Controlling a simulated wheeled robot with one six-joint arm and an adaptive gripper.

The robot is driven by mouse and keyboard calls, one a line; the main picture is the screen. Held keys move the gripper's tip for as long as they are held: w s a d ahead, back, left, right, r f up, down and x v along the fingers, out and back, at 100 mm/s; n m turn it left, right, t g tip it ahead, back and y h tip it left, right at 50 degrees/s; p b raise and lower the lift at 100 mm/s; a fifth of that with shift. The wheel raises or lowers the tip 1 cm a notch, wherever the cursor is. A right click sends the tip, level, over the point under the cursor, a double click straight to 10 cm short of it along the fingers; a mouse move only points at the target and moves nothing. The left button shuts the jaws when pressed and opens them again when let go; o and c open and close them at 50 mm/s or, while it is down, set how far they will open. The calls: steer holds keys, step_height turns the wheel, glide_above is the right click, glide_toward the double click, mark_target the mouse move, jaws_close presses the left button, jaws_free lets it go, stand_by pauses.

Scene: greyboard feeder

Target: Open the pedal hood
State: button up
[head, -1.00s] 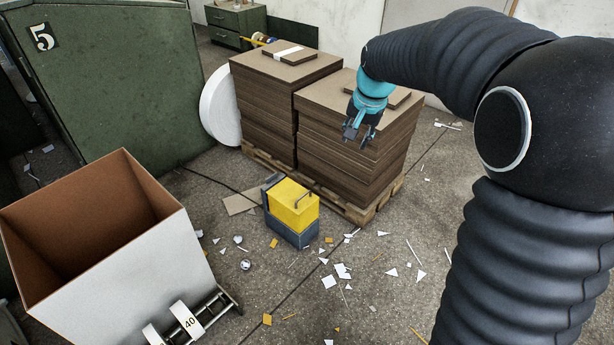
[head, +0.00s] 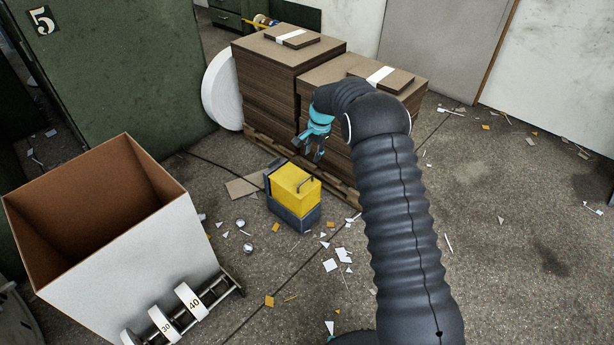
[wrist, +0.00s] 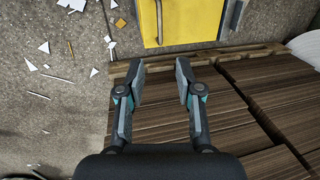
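The yellow pedal hood (head: 296,190) sits shut on a dark grey pedal box (head: 294,218) on the floor, with a thin grey handle (head: 305,184) on its top. In the wrist view the hood (wrist: 190,20) is at the top edge, with its handle (wrist: 159,20) upright at its left side. My gripper (head: 308,151) is above and just behind the hood, in front of the board stacks, apart from the handle. In the wrist view my gripper (wrist: 158,75) is open and empty, its two fingers pointing toward the hood.
Two brown board stacks (head: 272,90) stand on a wooden pallet (head: 268,147) right behind the box. Paper scraps litter the floor; the right side is open.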

glide_above(307, 187)
step_height(307, 187, down, 13)
steer(key=shift+f, duration=0.1)
stand_by(0.4)
jaws_close()
